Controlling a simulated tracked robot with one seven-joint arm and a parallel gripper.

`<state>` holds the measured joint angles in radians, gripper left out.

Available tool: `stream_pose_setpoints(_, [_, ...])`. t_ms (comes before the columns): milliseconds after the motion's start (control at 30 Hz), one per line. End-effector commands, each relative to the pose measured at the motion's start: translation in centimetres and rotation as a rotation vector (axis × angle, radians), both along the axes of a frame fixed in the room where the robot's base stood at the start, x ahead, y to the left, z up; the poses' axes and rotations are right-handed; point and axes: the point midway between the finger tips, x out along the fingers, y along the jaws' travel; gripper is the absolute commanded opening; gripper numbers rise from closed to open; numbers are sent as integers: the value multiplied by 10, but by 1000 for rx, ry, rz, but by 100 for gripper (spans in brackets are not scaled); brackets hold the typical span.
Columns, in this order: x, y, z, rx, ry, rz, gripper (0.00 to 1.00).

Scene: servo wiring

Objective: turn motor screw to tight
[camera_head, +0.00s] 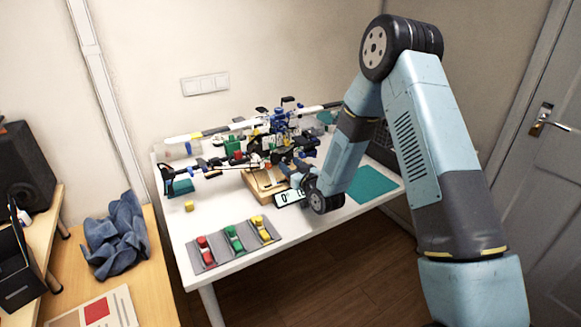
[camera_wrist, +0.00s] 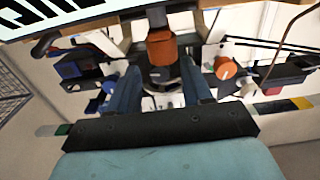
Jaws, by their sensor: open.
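In the wrist view an orange cylindrical knob (camera_wrist: 162,46), which may be the motor screw, stands between the two fingers of my gripper (camera_wrist: 160,68). The fingers are apart, one on each side of it. I cannot tell whether they touch it. A second orange knob (camera_wrist: 226,68) shows to the right, outside the fingers. In the head view my gripper (camera_head: 287,170) is over the wooden block (camera_head: 260,190), and my wrist hides much of what is there. A display reading 0° (camera_head: 287,198) is beside my wrist.
A white table (camera_head: 310,228) carries the gear. Grey trays with red (camera_head: 204,249), green (camera_head: 233,238) and yellow (camera_head: 261,227) parts lie at its front. A yellow cube (camera_head: 189,206) and teal mat (camera_head: 374,184) lie apart. Cables and dark devices crowd the back.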

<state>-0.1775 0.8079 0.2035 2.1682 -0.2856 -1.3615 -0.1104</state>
Motion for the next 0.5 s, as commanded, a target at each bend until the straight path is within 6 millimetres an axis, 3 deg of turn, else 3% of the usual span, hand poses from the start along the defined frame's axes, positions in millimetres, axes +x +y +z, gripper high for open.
stream_pose_setpoints(167, [0, 0, 0, 0, 0, 0, 50])
stream_pose_setpoints(500, [0, 0, 0, 0, 0, 0, 17])
